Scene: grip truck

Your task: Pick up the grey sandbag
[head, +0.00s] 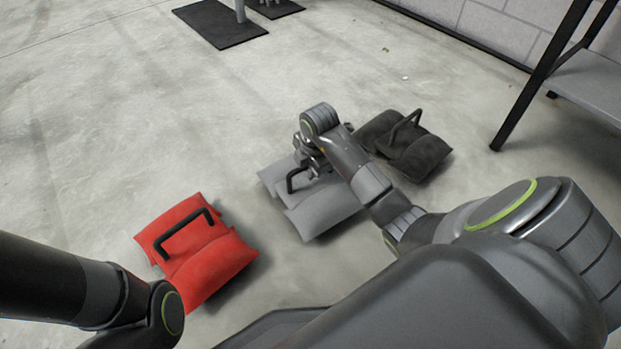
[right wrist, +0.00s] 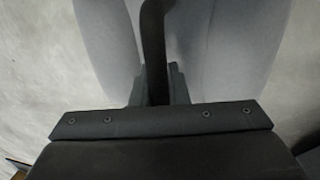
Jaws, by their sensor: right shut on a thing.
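The grey sandbag (head: 322,207) lies on the concrete floor in the middle of the head view, between a red and a black sandbag. It has a black handle (head: 291,180) on top. My right gripper (head: 312,172) is over it, shut on the handle; the arm hides part of the bag. In the right wrist view the black handle (right wrist: 153,45) runs down between the fingers (right wrist: 158,90), with the grey bag (right wrist: 225,50) on both sides behind it. My left arm enters at the lower left of the head view, but its gripper is out of view.
A red sandbag (head: 208,262) lies to the left and a black sandbag (head: 425,152) close to the right, both with black handles. A dark shelf frame (head: 540,75) stands at the upper right. Black mats (head: 215,22) lie at the top. The floor at the left is clear.

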